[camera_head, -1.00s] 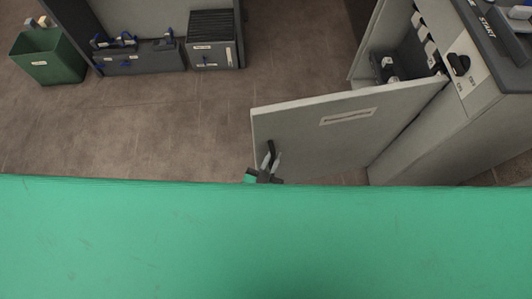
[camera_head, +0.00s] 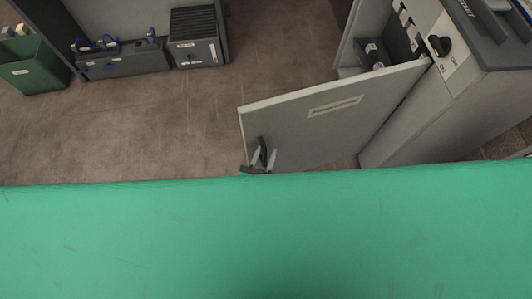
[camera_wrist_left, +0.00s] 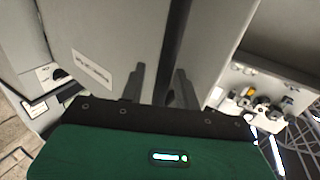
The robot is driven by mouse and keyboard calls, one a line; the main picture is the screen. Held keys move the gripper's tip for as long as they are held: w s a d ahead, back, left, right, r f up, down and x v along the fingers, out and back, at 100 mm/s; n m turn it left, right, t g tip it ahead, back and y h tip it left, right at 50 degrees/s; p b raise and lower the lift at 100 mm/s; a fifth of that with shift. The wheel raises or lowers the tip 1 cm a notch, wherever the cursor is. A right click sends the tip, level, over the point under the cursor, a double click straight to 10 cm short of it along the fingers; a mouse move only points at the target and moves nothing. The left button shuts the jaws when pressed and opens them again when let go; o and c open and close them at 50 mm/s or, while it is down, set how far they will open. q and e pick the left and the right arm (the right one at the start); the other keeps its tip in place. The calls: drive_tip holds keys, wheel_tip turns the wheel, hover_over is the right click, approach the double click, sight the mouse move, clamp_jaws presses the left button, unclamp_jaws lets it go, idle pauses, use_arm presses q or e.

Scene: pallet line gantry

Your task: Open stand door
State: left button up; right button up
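The stand door (camera_head: 330,118) is a flat grey panel with a white label. It stands swung out from the grey stand (camera_head: 425,120), whose inside shows behind it. A black handle (camera_head: 263,146) is near the door's free edge. My left gripper (camera_head: 262,162) is at the handle, its lower part hidden by my green body. In the left wrist view my left gripper (camera_wrist_left: 160,88) has its two dark fingers apart, with a dark bar, seemingly the handle (camera_wrist_left: 174,50), between them. A gap seems to show beside the bar. My right gripper is in neither view.
The stand top has a black rotary switch (camera_head: 440,45). A green bin (camera_head: 32,68), a dark tool box (camera_head: 122,62) and a dark slotted box (camera_head: 196,40) stand at the back left. The brown floor (camera_head: 150,125) left of the door is clear.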

use_arm(q)
drive_tip(key=v, duration=1.3)
drive_tip(key=shift+s, duration=0.35)
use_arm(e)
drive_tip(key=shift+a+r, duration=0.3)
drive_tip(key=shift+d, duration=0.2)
